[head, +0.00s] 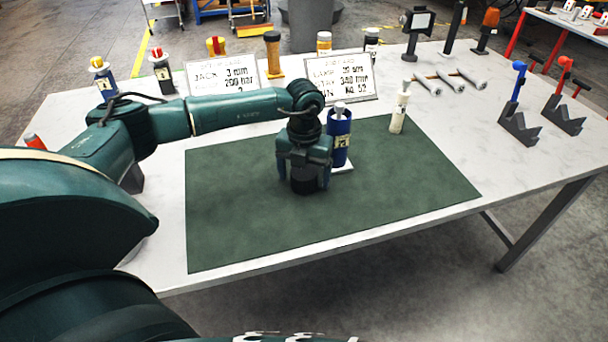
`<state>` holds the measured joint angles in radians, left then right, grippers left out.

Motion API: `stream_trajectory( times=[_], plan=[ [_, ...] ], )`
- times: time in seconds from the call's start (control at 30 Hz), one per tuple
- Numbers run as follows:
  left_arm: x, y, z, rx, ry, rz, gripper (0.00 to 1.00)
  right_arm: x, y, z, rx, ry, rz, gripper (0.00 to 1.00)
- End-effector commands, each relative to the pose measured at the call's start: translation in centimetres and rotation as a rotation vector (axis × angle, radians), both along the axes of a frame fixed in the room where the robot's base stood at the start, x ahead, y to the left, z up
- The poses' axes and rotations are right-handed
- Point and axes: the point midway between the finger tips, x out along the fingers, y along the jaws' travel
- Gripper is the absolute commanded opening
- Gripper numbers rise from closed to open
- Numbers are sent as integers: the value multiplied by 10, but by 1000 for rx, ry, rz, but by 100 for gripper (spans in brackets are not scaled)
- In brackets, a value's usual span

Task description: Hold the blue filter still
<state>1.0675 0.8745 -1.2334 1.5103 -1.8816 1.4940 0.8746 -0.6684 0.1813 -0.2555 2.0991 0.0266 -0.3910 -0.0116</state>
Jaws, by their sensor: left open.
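The blue filter (340,128) stands upright on a small white plate (344,168) at the back middle of the green mat. It has a pale label and a light top. My left gripper (304,182) points down over the mat, in front and to the left of the filter. Its fingers are open, with a dark round shape between them; I cannot tell whether that is a separate object. The gripper overlaps the filter's left edge in the picture, so I cannot tell whether they touch. My right gripper is out of view.
The green mat (400,205) is clear on its right and front. A white bottle (399,110) stands right of the filter. Two sign boards (340,76) and several canisters stand behind. Metal bolts (447,84) and dark V-shaped blocks (518,128) lie right.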

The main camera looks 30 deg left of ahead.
Motion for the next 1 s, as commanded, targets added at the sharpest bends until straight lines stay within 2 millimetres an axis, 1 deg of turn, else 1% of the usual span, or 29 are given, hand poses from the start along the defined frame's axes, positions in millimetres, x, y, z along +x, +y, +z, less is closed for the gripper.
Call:
stream_trajectory(
  times=[0.07, 0.6, 0.67, 0.87, 0.97, 1.0],
  plan=[
    [0, 0, 0, 0, 0, 0, 82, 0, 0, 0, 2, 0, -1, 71],
    [0, 0, 1, 0, 0, 1, 38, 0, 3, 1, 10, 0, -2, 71],
    [0, 0, 1, 0, -1, 1, 34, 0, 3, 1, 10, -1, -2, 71],
    [0, 0, 1, -1, -1, 1, 34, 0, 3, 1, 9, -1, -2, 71],
    [1, 0, 8, -1, -3, 1, 34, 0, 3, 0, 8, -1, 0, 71],
    [1, 0, 13, -1, -3, 1, 34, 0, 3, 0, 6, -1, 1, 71]
  ],
)
